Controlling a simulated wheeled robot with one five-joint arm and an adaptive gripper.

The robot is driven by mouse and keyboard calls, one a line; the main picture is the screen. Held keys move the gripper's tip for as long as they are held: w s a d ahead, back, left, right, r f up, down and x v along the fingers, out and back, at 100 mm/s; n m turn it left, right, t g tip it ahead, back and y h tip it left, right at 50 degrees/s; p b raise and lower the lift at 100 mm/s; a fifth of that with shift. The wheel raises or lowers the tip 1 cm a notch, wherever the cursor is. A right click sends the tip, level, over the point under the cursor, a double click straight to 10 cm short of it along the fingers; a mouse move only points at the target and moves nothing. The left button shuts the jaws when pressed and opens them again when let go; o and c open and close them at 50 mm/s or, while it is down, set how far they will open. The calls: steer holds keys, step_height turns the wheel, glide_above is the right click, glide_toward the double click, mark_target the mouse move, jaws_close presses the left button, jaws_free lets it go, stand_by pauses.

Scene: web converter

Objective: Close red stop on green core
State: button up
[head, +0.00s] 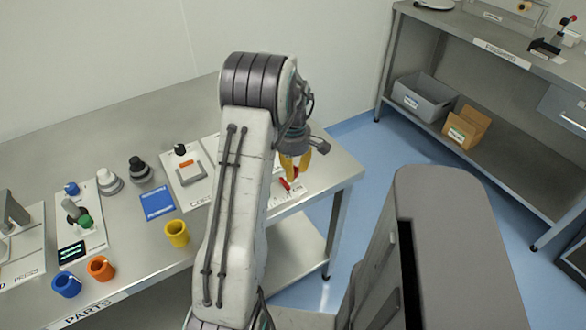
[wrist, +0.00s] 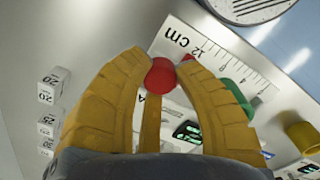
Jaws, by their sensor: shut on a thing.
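My gripper (head: 293,164) is low over the right end of the bench, its yellow fingers pointing down. In the wrist view its fingertips (wrist: 160,58) are shut on a rounded red piece, the red stop (wrist: 160,76). Red also shows just below the fingers in the head view (head: 285,184). A green piece, which looks like the green core (wrist: 235,97), shows beside the right finger, partly hidden by it and apart from the red stop. I cannot tell what the green core rests on. My arm hides part of the bench in the head view.
A ruler card (wrist: 208,52) lies beyond the fingertips. Small numbered cubes (wrist: 53,84) stand left. A yellow cup (head: 177,234), a blue card (head: 157,203), an orange cup (head: 101,268) and a blue cup (head: 66,284) are on the bench left of my arm. Bins stand under the far-right bench.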

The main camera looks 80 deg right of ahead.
steer(key=shift+w+a+b, duration=0.65)
steer(key=shift+w+a, duration=0.55)
steer(key=shift+w, duration=0.2)
steer(key=o, duration=0.9)
steer(key=shift+c, duration=0.2)
steer(key=shift+r, duration=0.1)
step_height(320, 180, up, 12)
steer(key=shift+o, duration=0.2)
